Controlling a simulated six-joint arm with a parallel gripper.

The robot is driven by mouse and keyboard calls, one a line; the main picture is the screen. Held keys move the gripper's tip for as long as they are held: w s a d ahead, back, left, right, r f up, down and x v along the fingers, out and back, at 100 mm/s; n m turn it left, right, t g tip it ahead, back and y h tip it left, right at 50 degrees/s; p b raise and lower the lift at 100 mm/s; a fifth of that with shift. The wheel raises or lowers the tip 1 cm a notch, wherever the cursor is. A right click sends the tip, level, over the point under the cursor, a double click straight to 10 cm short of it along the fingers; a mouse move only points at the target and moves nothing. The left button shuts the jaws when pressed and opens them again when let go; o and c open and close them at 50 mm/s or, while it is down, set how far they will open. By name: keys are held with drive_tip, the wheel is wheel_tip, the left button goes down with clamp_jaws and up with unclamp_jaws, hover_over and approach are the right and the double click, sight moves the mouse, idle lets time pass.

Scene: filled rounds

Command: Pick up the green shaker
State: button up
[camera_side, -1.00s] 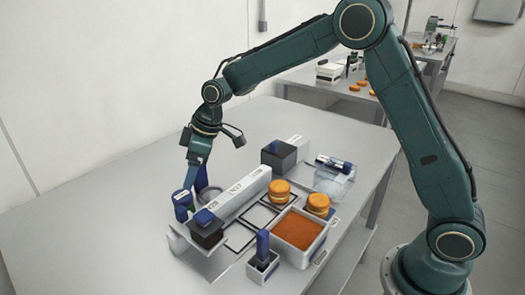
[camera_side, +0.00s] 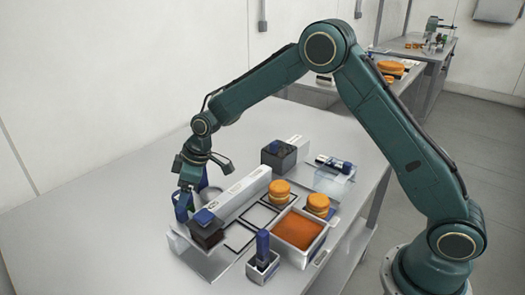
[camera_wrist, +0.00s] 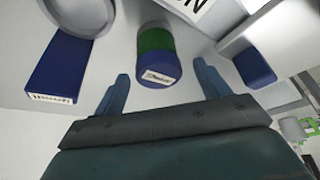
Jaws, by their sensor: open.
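The green shaker (camera_wrist: 155,42) has a green band and a blue end with a white label. In the wrist view it lies between and just beyond the fingertips of my gripper (camera_wrist: 160,75), which is open with nothing between its fingers. In the side view my gripper (camera_side: 187,186) is low over the far left part of the table, right above a blue and green item (camera_side: 182,208) that appears to be the shaker. The fingers partly cover it there, so I cannot tell whether they touch it.
A blue labelled handle (camera_wrist: 58,68) with a round grey piece lies left of the shaker in the wrist view. A long white block (camera_side: 240,192) stands close to the right in the side view. An orange-filled tray (camera_side: 318,247) and orange rounds (camera_side: 279,187) are further right.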

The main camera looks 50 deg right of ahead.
drive_tip(key=shift+x, duration=1.85)
drive_tip(key=shift+c, duration=0.2)
drive_tip(key=c, duration=1.1)
